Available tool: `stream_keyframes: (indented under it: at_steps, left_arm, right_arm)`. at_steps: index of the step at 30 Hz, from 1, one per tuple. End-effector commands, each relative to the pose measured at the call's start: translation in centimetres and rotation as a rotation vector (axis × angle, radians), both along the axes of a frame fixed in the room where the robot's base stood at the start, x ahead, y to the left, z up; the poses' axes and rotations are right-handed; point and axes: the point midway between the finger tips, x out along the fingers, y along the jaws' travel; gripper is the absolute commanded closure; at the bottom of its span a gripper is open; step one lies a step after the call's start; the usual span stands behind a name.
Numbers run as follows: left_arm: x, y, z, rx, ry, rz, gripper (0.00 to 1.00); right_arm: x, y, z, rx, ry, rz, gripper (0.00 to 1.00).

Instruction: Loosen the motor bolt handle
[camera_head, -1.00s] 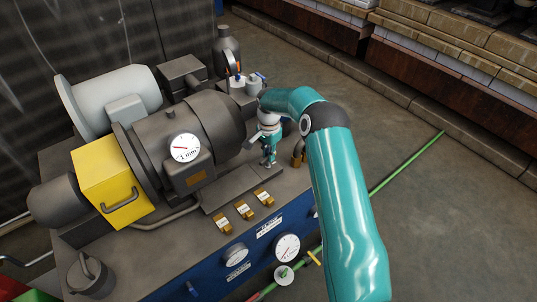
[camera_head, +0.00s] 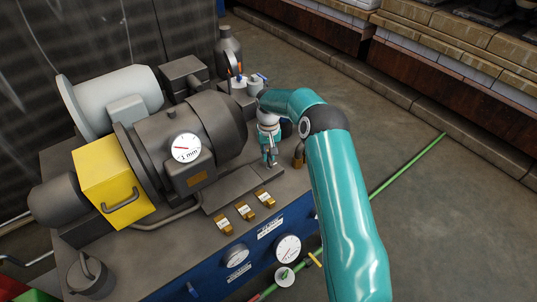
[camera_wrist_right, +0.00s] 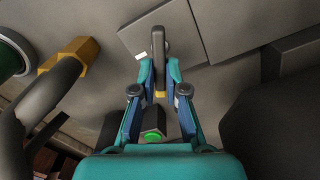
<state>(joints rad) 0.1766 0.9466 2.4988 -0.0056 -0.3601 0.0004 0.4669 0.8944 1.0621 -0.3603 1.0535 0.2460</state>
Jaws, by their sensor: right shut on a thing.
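My right gripper (camera_head: 270,160) points down at the right end of the bench, beside the dark motor (camera_head: 212,115). In the right wrist view its fingers (camera_wrist_right: 159,75) are shut on a narrow dark grey bar, seemingly the bolt handle (camera_wrist_right: 158,42), on a flat grey plate (camera_wrist_right: 135,35). In the head view the gripper hides this handle. The motor carries a round dial (camera_head: 187,148) marked "-1 mm". My left gripper is not in view.
A yellow box (camera_head: 110,178) with a handle sits left of the motor. Several brass tags (camera_head: 245,211) lie along the front edge. A brass padlock-like piece (camera_head: 298,160) stands close right of the gripper. A blue front panel (camera_head: 215,275) bears gauges.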

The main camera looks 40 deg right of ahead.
Motion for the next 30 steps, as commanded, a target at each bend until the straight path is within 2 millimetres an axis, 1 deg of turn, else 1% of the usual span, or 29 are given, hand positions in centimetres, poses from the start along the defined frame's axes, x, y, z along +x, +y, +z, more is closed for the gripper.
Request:
stream_keyframes:
  at_steps: [1, 6, 15, 21, 30]
  left_arm:
    - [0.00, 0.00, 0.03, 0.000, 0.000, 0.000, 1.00]
    - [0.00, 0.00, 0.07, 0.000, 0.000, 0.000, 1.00]
    - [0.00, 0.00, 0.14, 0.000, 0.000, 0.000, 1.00]
    - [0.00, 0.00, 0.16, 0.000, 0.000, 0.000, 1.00]
    - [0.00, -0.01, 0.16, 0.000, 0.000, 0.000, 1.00]
  right_arm:
    - [0.28, -0.07, 0.25, -0.004, -0.009, 0.045, 1.00]
    - [0.35, 0.03, 0.27, -0.005, -0.010, 0.201, 1.00]
    - [0.44, 0.18, 0.30, -0.007, -0.011, 0.417, 1.00]
    - [0.48, 0.24, 0.31, -0.007, -0.012, 0.497, 1.00]
    - [0.50, 0.27, 0.33, -0.008, -0.013, 0.532, 1.00]
